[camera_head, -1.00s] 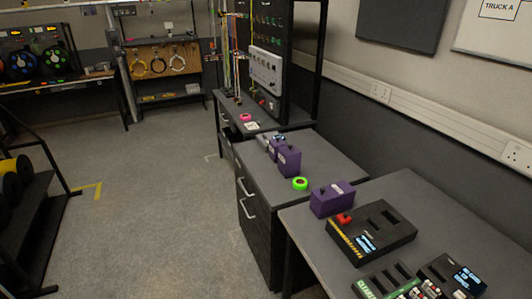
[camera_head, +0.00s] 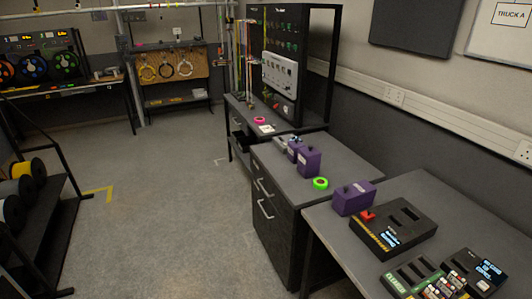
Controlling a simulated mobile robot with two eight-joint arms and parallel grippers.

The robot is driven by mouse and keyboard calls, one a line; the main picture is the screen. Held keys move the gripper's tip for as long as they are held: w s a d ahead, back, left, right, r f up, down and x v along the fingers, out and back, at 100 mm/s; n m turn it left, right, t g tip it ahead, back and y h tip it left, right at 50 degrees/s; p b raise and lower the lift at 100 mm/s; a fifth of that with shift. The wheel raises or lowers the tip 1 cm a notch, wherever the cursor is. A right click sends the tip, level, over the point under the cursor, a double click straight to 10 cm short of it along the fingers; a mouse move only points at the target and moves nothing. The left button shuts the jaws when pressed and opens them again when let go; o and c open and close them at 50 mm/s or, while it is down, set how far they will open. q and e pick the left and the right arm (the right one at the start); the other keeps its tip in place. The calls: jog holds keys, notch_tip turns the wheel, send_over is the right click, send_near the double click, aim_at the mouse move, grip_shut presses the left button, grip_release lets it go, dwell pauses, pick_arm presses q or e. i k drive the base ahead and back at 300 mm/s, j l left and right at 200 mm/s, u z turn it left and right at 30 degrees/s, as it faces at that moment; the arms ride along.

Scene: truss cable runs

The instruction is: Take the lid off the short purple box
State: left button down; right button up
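A low purple box (camera_head: 354,198) with a small pale label stands on the near right table, just behind the black case. A taller purple box (camera_head: 308,163) stands on the middle cabinet top, with another purple piece (camera_head: 293,149) close behind it, partly hidden. Which one is the short box is hard to tell by size alone. The lids do not show clearly as separate parts at this distance. Neither of my grippers is in view.
A black case (camera_head: 394,229) with a red part sits on the near table (camera_head: 325,226), with several devices in front. A green tape roll (camera_head: 320,183) lies on the middle cabinet (camera_head: 275,172). Open grey floor (camera_head: 165,190) lies left of the cabinets.

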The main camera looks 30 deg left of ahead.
aim_at(295, 144)
jog(key=u, duration=0.75)
jog(key=i+j+z, duration=0.1)
jog(key=z, duration=1.5)
jog(key=i+j+z, duration=0.1)
jog(key=j+z, duration=1)
jog(key=j, duration=0.2)
jog(key=k+j+z, duration=0.15)
jog(key=j, duration=0.2)
jog(key=j+z, duration=0.2)
jog(key=j, duration=0.15)
jog(key=k+j+z, duration=0.1)
jog(key=j, duration=0.25)
jog(key=k+j+z, duration=0.1)
jog(key=k+j, duration=0.25)
jog(key=j, duration=0.3)
jog(key=k+j, duration=0.1)
jog(key=j, duration=0.25)
jog(key=k+j, duration=0.15)
jog(key=j, duration=0.2)
jog(key=k+j+z, duration=0.1)
jog(key=j, duration=0.2)
